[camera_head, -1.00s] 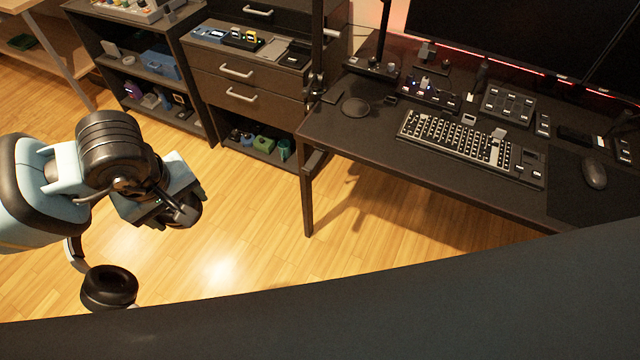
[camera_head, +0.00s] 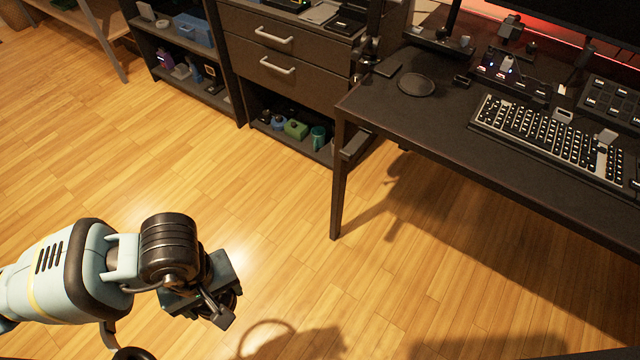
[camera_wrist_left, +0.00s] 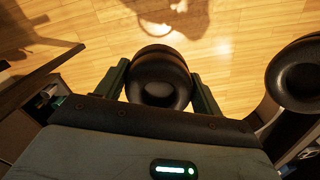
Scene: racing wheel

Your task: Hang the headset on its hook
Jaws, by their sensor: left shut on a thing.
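My left gripper (camera_head: 215,303) is low at the left in the head view, over open floor. In the left wrist view, its two fingers (camera_wrist_left: 160,72) are shut on one dark round ear cup of the headset (camera_wrist_left: 161,88). The other ear cup (camera_wrist_left: 298,76) hangs free at the right of that view. In the head view the free ear cup (camera_head: 132,354) is cut off by the bottom edge. Most of the headband is hidden. I cannot make out the hook for certain in either view. My right gripper is not in view.
The black desk (camera_head: 440,125) with a keyboard (camera_head: 550,135) is at the right, its near left leg (camera_head: 338,190) standing on the floor. A drawer cabinet (camera_head: 290,60) and an open shelf (camera_head: 185,60) stand behind. The wooden floor (camera_head: 150,160) between is clear.

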